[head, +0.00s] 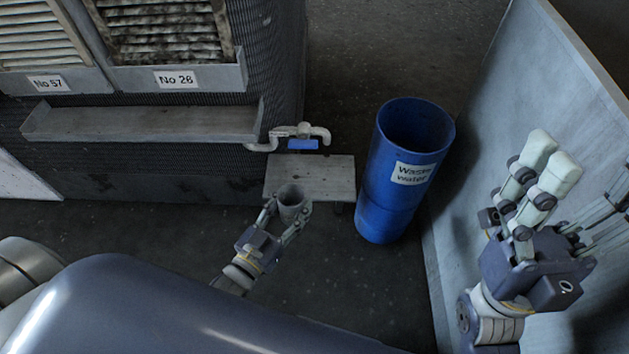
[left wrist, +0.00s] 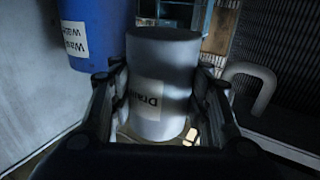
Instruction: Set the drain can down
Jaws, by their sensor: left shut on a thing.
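The drain can (head: 292,203) is a small grey open-topped cylinder. In the left wrist view the can (left wrist: 162,85) stands between the fingers, with a white label reading "Drai". My left gripper (head: 291,214) is shut around its sides. In the head view the can overlaps the front edge of a small grey shelf (head: 325,174) under a tap (head: 303,134) with a blue handle. I cannot tell whether its base touches anything. My right gripper (head: 550,165) is at the right, holding nothing I can see; its finger gap is unclear from this angle.
A tall blue waste water bin (head: 384,190) stands right of the shelf; it also shows in the left wrist view (left wrist: 95,30). A grey panel (head: 520,110) rises close by my right gripper. A long ledge (head: 145,122) runs along the housing at left. The floor (head: 340,270) in front is clear.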

